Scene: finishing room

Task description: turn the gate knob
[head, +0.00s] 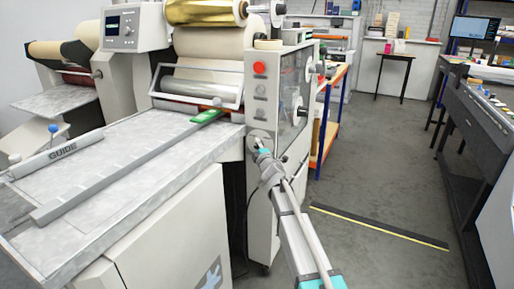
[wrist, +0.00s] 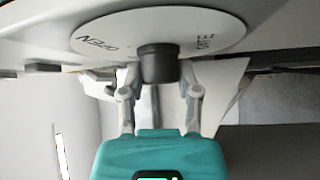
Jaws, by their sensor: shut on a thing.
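The gate knob (wrist: 159,62) is a dark, round knob in front of a pale disc (wrist: 100,35) marked "OPEN" and "GATE" in the wrist view. My gripper (wrist: 159,82) is shut on the knob, one finger on each side of it. In the head view my gripper (head: 262,148) reaches the lower front panel of the laminating machine (head: 260,185), at a round plate below the buttons. The knob itself is mostly hidden there by my gripper.
A red button (head: 259,68) and grey buttons sit above on the same panel. The metal feed table (head: 110,165) with a guide bar (head: 60,154) lies to the left. A black and yellow floor strip (head: 380,227) lies to the right, with open grey floor around it.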

